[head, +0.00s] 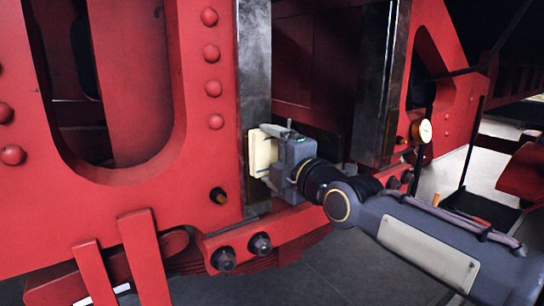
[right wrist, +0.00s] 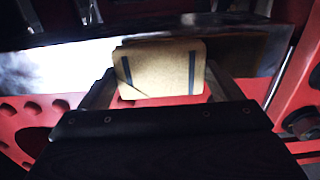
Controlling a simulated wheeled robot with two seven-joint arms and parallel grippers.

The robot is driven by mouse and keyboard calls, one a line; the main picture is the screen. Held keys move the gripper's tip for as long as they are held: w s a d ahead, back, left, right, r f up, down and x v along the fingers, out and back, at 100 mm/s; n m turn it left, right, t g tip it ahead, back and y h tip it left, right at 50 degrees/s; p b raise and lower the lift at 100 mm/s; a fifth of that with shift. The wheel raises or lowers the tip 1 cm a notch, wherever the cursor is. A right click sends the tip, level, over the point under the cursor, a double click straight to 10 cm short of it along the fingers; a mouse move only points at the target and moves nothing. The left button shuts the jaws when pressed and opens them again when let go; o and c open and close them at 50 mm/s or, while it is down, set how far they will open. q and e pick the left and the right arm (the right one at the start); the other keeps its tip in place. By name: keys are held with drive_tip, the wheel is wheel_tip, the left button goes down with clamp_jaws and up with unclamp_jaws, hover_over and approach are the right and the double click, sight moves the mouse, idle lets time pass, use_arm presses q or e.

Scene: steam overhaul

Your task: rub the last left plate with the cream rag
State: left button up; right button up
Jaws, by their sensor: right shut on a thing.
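The cream rag (head: 262,152) is a thick folded pad, held against or very close to the left plate (head: 254,60), an upright grey metal strip on the red frame. My right gripper (head: 276,152) is shut on the rag, low on the plate. In the right wrist view the rag (right wrist: 163,70) sits between both fingers and covers the middle of the plate (right wrist: 75,65). There the plate looks bright left of the rag and darker, brownish to its right. Contact cannot be told for sure. My left gripper is out of view.
A second upright metal plate (head: 382,85) stands to the right, past a dark recess. A round gauge (head: 421,131) is right of it. Bolts (head: 260,243) stick out below the left plate. Red slanted bars (head: 143,255) stand at the lower left.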

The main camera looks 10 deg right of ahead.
sight(267, 138)
wheel_tip(267, 138, up, 3)
drive_tip(key=shift+r+p, duration=0.2)
drive_tip(key=shift+p, duration=0.85)
wheel_tip(267, 138, down, 4)
drive_tip(key=b, duration=0.5)
drive_tip(key=shift+f, duration=0.15)
wheel_tip(267, 138, down, 12)
drive_tip(key=b, duration=1.1)
drive_tip(key=shift+b, duration=0.35)
drive_tip(key=shift+r, duration=0.2)
drive_tip(key=shift+a+r+p, duration=0.1)
drive_tip(key=shift+p, duration=0.25)
drive_tip(key=shift+p+v, duration=1.6)
drive_tip(key=shift+v, duration=1.4)
